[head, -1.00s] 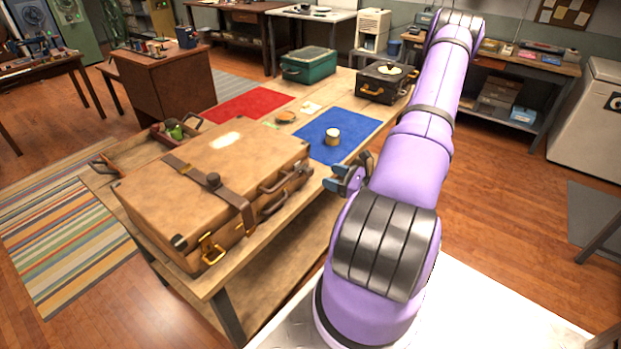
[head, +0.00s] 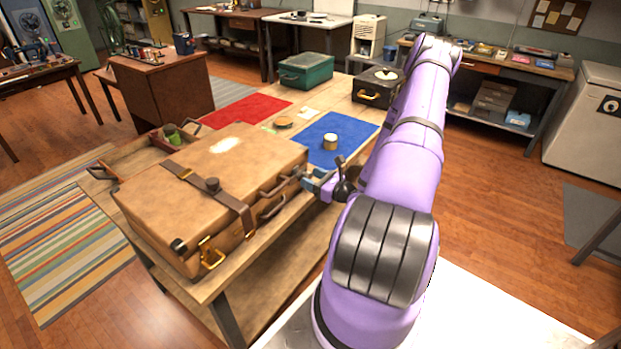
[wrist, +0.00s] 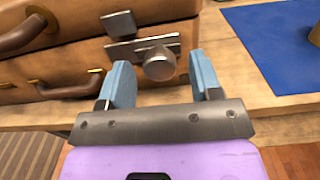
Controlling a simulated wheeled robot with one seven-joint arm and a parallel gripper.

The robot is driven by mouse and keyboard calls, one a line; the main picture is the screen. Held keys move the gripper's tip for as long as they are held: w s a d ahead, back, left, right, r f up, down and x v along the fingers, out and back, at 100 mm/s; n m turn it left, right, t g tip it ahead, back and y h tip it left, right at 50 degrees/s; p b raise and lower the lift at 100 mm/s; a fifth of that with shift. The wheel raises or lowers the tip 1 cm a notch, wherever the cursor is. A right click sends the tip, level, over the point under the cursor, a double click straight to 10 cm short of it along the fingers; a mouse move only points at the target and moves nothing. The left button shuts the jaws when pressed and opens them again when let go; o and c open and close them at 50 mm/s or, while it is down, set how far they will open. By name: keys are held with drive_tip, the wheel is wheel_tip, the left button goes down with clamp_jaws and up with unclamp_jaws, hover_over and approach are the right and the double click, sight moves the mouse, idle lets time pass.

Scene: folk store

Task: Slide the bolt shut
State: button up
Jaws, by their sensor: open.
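A metal bolt (wrist: 143,44) with a round knob (wrist: 160,64) is on the front face of a tan leather suitcase (head: 245,157), near its right end. A small metal plate (wrist: 119,23) sits just above the bolt. My gripper (wrist: 163,78) is open, with its two blue fingers apart and the knob showing between their tips. I cannot tell whether either finger touches the knob. In the head view my gripper (head: 312,184) is at the right end of the suitcase's front, and it hides the bolt there.
The suitcase lies on a wooden table (head: 217,285). Its handles (wrist: 68,88) stick out left of the bolt. A blue mat (head: 350,125) with a small tin (head: 330,141) lies to the right. A red mat (head: 235,110), green case (head: 306,72) and black case (head: 368,88) are farther back.

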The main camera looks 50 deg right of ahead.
drive_tip(key=shift+w, duration=0.5)
clamp_jaws()
drive_tip(key=shift+s+a, duration=0.15)
drive_tip(key=shift+a, duration=1.7)
unclamp_jaws()
drive_tip(key=s, duration=1)
drive_tip(key=shift+s+d, duration=0.4)
